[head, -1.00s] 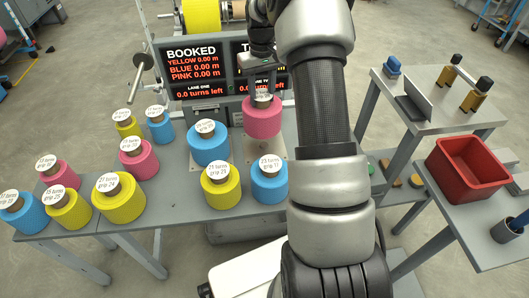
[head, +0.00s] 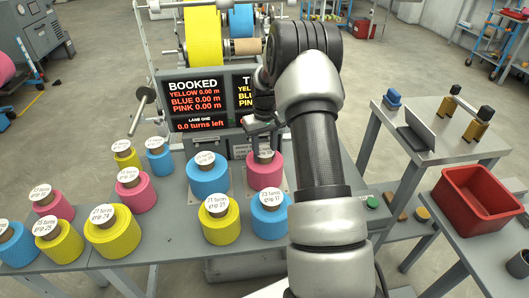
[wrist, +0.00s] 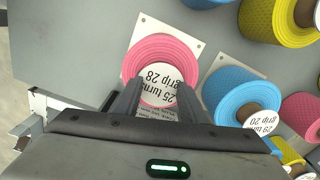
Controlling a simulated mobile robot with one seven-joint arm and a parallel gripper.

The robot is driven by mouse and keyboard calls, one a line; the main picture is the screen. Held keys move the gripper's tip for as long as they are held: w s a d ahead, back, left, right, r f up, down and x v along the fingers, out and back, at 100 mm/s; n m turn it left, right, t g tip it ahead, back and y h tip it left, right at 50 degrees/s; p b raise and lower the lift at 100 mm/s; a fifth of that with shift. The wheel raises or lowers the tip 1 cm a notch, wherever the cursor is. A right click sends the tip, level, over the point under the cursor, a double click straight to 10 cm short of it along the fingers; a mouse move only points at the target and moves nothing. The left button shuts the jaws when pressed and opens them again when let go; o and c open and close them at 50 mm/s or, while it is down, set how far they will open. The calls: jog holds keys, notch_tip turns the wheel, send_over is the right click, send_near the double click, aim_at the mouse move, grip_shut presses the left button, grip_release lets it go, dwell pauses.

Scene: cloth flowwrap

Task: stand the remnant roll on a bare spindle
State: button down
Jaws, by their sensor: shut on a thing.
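The remnant roll I hold is pink (head: 264,172), with a brown core and a white label. In the wrist view its label reads "25 turns, grip 28" (wrist: 165,82). My gripper (head: 263,146) points down over it. In the wrist view my gripper's fingers (wrist: 155,98) are shut on the core from both sides. The roll is upright over a pale square plate (wrist: 143,32) and looks low on it or touching it. Any spindle under it is hidden by the roll. A blue roll (head: 207,180) stands on the neighbouring plate, just left, apart from the pink one.
A yellow roll (head: 219,222) and a blue roll (head: 270,218) stand close in front. Several labelled rolls stand at the table's left. The display (head: 200,98) rises close behind. A red bin (head: 473,205) is on the right-hand table.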

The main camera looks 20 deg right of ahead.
jog(key=shift+f, duration=0.2)
jog(key=c, duration=1.1)
grip_release()
jog(key=shift+r, duration=0.1)
